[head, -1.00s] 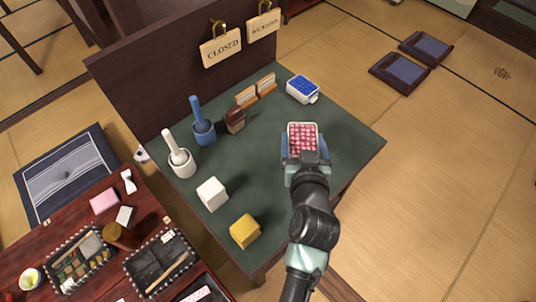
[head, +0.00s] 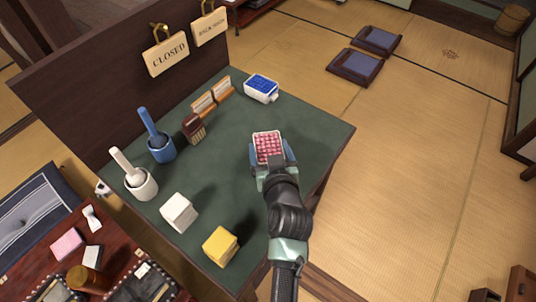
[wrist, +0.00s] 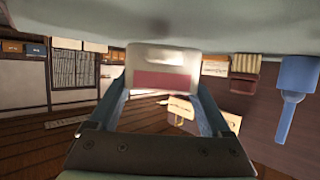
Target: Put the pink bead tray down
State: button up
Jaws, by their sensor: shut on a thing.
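The pink bead tray (head: 267,146) is a small white tray filled with pink beads, seen at the end of my arm in the head view. My gripper (head: 272,160) is shut on it, with blue-grey fingers at its two sides. In the wrist view the tray (wrist: 160,57) shows as a pale block with a pink band between my fingers. It is over the right part of the green tabletop (head: 225,150). I cannot tell whether its underside touches the table.
A blue bead tray (head: 262,86) stands at the back. The green top right of my gripper is clear.

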jog(key=shift+f, duration=1.15)
jog(key=shift+f+b, duration=0.25)
jog(key=shift+b, duration=0.15)
jog(key=o, duration=1.3)
jog(key=shift+c, duration=0.2)
jog(key=shift+r, duration=0.15)
